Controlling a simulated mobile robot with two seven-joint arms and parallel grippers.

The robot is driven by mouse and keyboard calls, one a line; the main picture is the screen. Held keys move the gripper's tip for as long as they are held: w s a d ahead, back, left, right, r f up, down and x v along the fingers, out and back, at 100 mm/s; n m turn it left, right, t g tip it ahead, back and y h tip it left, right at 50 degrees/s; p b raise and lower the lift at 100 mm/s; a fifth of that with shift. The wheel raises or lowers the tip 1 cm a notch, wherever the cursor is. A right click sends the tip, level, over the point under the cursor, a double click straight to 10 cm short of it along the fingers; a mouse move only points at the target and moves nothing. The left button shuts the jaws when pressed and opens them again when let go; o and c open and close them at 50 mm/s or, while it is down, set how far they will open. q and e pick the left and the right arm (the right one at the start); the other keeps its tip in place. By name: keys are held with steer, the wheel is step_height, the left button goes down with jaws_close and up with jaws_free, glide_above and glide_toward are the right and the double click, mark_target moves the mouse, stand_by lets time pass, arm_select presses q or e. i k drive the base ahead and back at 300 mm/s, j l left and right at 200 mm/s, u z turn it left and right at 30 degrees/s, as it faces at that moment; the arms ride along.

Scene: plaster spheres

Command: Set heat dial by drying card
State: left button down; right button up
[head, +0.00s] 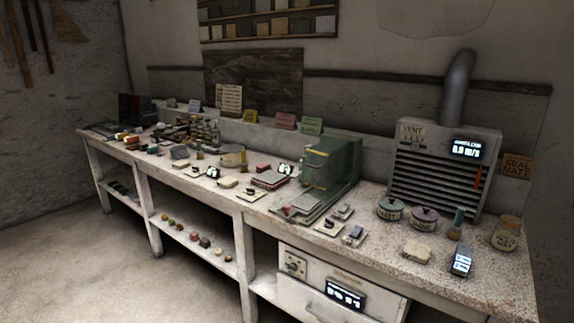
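A dial (294,264) is on the pale front panel of a unit under the right part of the bench. A lit display (345,294) sits beside it, its digits too small to read surely. I cannot tell the dial's setting. A pale card with rows of marks (229,100) stands upright against the back wall. It may be the drying card, but its writing is unreadable. Neither gripper shows in this view.
The long bench (400,262) is crowded with small tools and blocks. A green machine (332,163), a louvred vent unit (446,165) with a lit display, two lidded tins (390,209) (424,218) and a jar (506,234) stand at right. The floor (120,262) in front is clear.

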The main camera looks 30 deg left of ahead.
mark_target(293, 267)
steer(key=i+j, duration=0.1)
steer(key=j, duration=0.85)
steer(key=i+j, duration=0.15)
steer(key=j, duration=0.75)
steer(key=i+j+z, duration=0.1)
steer(key=j, duration=1.75)
steer(key=i+z, duration=0.05)
steer(key=i, duration=0.05)
